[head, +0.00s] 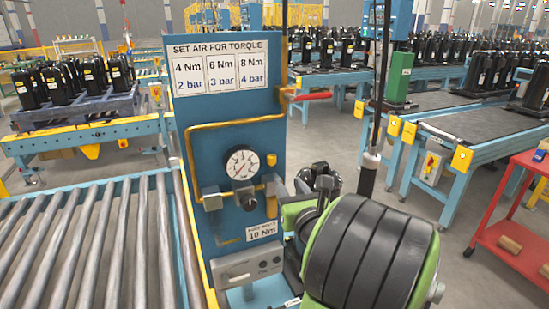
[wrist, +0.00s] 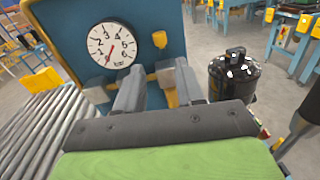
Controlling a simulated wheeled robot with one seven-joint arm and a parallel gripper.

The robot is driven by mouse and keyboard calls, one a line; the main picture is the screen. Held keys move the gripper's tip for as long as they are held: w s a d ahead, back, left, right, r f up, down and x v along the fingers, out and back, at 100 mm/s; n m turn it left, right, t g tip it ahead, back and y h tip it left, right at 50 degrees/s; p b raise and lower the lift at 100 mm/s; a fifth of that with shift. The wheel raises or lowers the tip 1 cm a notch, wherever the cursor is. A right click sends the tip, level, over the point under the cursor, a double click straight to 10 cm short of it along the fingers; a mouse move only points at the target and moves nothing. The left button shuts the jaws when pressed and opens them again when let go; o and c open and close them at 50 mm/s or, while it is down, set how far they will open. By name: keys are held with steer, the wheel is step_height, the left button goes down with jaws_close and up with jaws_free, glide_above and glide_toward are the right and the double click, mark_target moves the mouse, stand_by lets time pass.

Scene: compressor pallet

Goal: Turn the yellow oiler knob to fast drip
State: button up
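A small round yellow knob (head: 271,160) sits on the blue panel just right of the pressure gauge (head: 242,162). It also shows in the wrist view (wrist: 160,39), above the grey fittings. A yellow piece (wrist: 170,90) shows below it, between my fingers. I cannot read any drip marking on the knob. My gripper (wrist: 158,68) is open and empty, its two grey fingers apart and pointing at the panel below the knob. I cannot tell whether they touch the fittings. In the head view my arm mostly hides the gripper.
A black regulator knob (head: 248,199) is below the gauge. A black compressor (wrist: 233,75) stands close on the right. A roller conveyor (head: 90,240) is on the left.

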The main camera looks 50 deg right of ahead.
mark_target(273, 160)
steer(key=p+x, duration=0.3)
steer(key=x, duration=0.9)
steer(key=shift+w, duration=0.2)
jaws_close()
